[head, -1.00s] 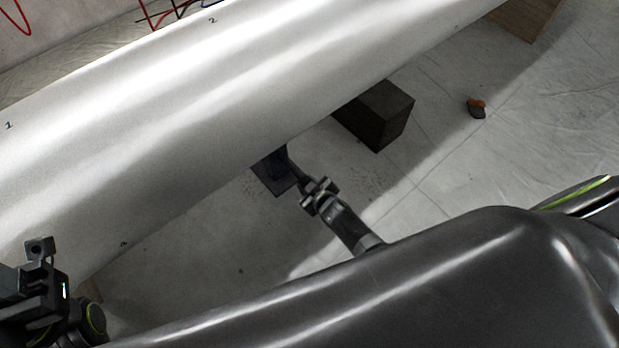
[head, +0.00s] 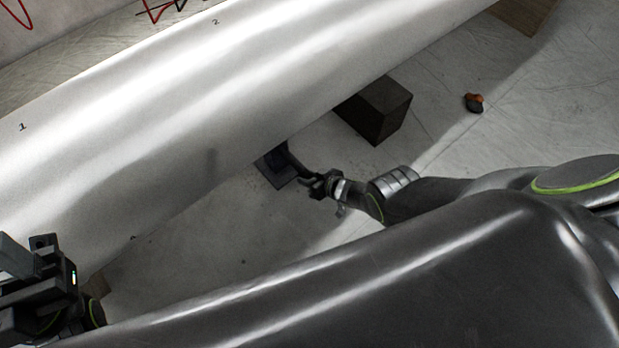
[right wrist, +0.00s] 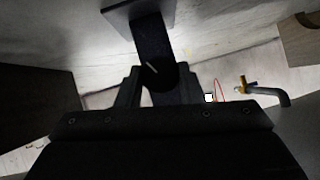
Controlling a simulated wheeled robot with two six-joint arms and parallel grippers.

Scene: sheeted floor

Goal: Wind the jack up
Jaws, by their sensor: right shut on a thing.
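The dark jack (head: 274,162) stands on a square base plate under the near edge of a big white cylinder (head: 190,110); its upper part is hidden. A dark crank arm (head: 295,163) runs from it toward my right gripper (head: 314,184). In the right wrist view, the right gripper (right wrist: 158,90) has its fingers on either side of a dark round knob (right wrist: 160,74) at the end of a dark bar (right wrist: 151,36), shut on this crank handle. My left gripper (head: 45,268) is at the lower left edge, away from the jack; its fingertips do not show clearly.
A dark block (head: 377,108) sits on the sheeted floor right of the jack. A small orange-and-dark object (head: 474,102) lies farther right, and a wooden block (head: 524,14) is at the top. Floor in front of the jack is clear.

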